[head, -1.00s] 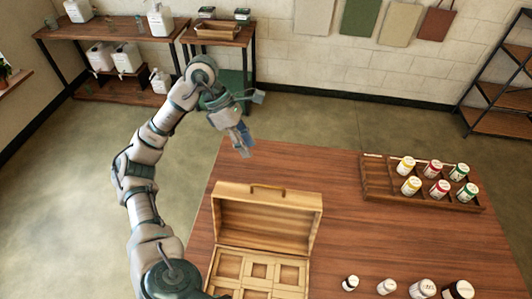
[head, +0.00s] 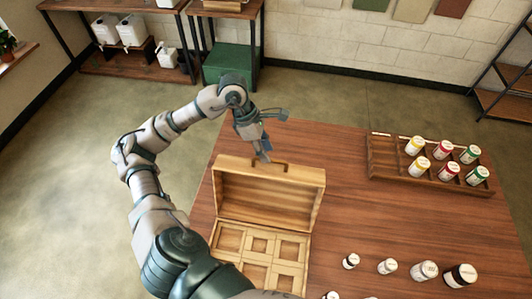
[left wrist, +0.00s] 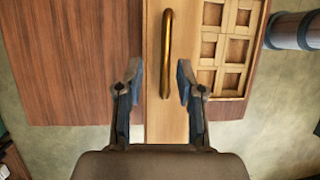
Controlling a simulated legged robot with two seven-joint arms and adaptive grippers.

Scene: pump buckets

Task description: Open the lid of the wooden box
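The wooden box (head: 216,240) stands on the brown table with its lid (head: 270,195) raised, showing the compartments inside. A brass handle (head: 284,164) is on the lid's upper edge. It also shows in the left wrist view (left wrist: 167,50), with the lid (left wrist: 183,105) below it. My left gripper (head: 265,154) is at the lid's top edge near the handle. In the left wrist view, its two fingers (left wrist: 159,70) are spread and empty, with the lower part of the handle between them in the picture; contact cannot be told. My right gripper is not in view.
A wooden tray (head: 385,174) with several capped bottles sits at the table's back right. Several small bottles (head: 425,270) stand right of the box. The table between box and tray is clear. Shelves (head: 175,75) stand at the back.

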